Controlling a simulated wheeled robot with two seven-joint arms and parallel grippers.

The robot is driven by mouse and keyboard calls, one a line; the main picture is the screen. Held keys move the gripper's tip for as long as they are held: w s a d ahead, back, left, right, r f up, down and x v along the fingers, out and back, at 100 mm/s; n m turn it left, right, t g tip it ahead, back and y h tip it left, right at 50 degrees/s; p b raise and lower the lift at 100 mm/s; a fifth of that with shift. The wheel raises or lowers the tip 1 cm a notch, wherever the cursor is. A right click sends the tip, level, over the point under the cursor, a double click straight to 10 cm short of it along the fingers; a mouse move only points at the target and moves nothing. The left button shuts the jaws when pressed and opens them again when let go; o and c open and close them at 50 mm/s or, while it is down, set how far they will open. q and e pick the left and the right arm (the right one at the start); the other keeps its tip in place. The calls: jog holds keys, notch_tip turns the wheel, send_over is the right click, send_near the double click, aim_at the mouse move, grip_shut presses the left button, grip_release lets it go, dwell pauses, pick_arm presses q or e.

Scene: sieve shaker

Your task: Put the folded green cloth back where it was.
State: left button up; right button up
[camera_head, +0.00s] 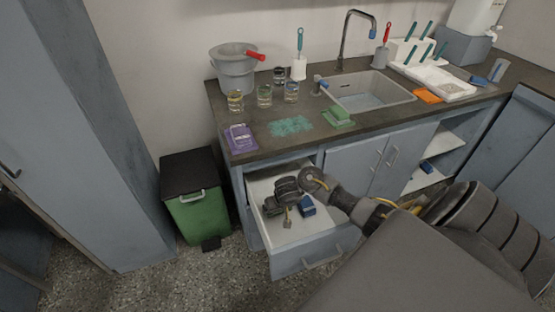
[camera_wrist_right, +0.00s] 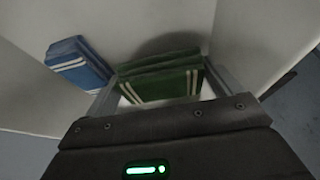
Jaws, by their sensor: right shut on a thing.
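The folded green cloth (camera_wrist_right: 160,86) with pale stripes is between the fingers of my right gripper (camera_wrist_right: 162,92) in the right wrist view. The gripper is shut on it, low inside the open drawer (camera_head: 285,240). Whether the cloth touches the drawer floor I cannot tell. In the head view my gripper hides the cloth. A folded blue cloth (camera_wrist_right: 80,62) with white stripes lies in the drawer beside it; it also shows in the head view (camera_head: 307,206). My left gripper is not in view.
The drawer is pulled out under the counter (camera_head: 305,146). A green bin (camera_head: 198,215) stands left of the drawer.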

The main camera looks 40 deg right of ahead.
aim_at(277, 213)
jog(key=f+b, duration=0.2)
jog(key=f, duration=0.1)
jog(key=shift+w+a, duration=0.2)
jog(key=shift+f, duration=0.5)
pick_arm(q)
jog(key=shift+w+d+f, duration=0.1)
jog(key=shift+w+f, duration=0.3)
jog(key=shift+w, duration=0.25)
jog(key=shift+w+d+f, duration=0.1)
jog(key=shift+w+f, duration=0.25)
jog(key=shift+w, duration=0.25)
pick_arm(e)
jog(key=shift+r, duration=0.1)
jog(key=shift+f, duration=0.2)
jog(key=o, duration=0.6)
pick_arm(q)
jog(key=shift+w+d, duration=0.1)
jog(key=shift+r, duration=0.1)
pick_arm(e)
jog(key=shift+r, duration=0.15)
